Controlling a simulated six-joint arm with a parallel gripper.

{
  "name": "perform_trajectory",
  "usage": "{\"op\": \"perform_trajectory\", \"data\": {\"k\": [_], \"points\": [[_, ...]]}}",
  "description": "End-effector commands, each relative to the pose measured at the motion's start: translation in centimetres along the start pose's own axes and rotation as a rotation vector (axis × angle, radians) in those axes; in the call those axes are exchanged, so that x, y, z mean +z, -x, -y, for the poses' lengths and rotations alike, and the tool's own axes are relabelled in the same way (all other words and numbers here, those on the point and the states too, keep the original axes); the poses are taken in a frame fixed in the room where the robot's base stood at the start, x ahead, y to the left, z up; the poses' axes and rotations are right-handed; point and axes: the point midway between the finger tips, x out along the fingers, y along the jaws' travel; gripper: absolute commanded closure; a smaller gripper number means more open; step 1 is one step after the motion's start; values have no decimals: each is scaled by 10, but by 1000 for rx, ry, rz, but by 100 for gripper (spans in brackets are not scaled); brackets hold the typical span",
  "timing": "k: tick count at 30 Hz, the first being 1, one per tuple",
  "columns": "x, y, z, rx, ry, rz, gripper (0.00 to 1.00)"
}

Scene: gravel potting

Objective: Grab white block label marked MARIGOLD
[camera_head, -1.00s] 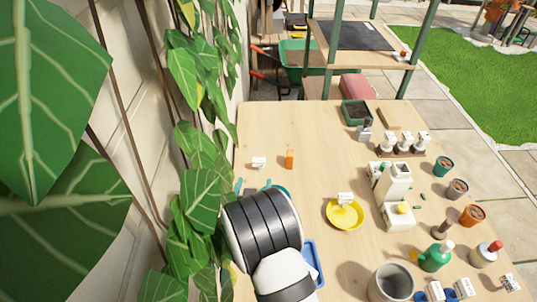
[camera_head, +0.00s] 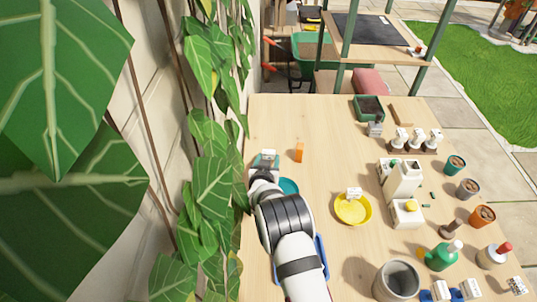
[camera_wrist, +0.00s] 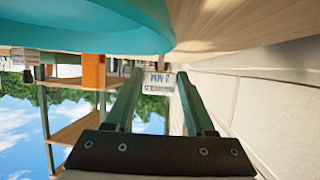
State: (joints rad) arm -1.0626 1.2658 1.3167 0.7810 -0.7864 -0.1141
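A white block label (camera_head: 268,154) stands at the far left of the table, left of an orange block. It also shows in the wrist view (camera_wrist: 161,82), upside down, with dark lettering too blurred to read surely. My gripper (camera_head: 263,162) is just in front of it. In the wrist view my gripper (camera_wrist: 158,85) has its two green fingers apart, with the label seen between them, near the tips. I cannot tell whether they touch it. My wrist hides part of the fingers in the head view.
A teal dish (camera_head: 289,187) lies close beside my wrist, and an orange block (camera_head: 299,152) stands to the right. Another white label (camera_head: 354,193) sits in a yellow saucer (camera_head: 340,217). Bottles and pots crowd the right side. The back middle of the table is clear.

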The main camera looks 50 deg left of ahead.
Motion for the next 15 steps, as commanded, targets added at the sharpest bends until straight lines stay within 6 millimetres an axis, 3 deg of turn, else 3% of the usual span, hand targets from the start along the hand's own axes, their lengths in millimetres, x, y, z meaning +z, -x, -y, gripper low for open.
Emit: {"op": "perform_trajectory", "data": {"k": [1,8,15], "points": [[0,0,0,0,0,0,56],[0,0,0,0,0,0,98],[0,0,0,0,0,0,100]]}}
